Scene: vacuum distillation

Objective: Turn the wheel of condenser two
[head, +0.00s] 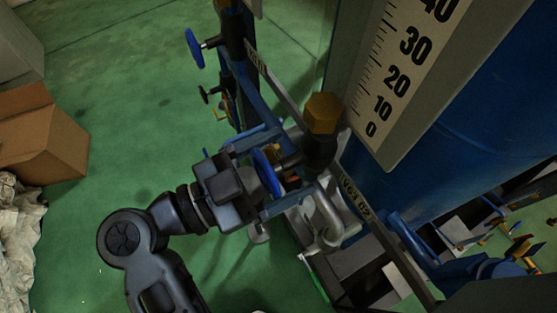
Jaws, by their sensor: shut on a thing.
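A blue handwheel (267,172) sits on a valve in the middle of the head view, below a brown hexagonal cap (322,113). A label reading roughly "VCD 02" (356,198) is on the rail to its right. My gripper (255,180) reaches in from the lower left and is shut on the blue handwheel. The fingertips and the wheel's near side are partly hidden by the gripper body. A second blue handwheel (194,48) stands apart on another valve at the upper left.
A large blue tank (455,120) with a numbered scale (403,80) fills the right side. Blue frame bars and pipes surround the valve closely. A cardboard box (42,138) and crumpled paper (18,225) lie at the left. Green floor (125,90) is clear between.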

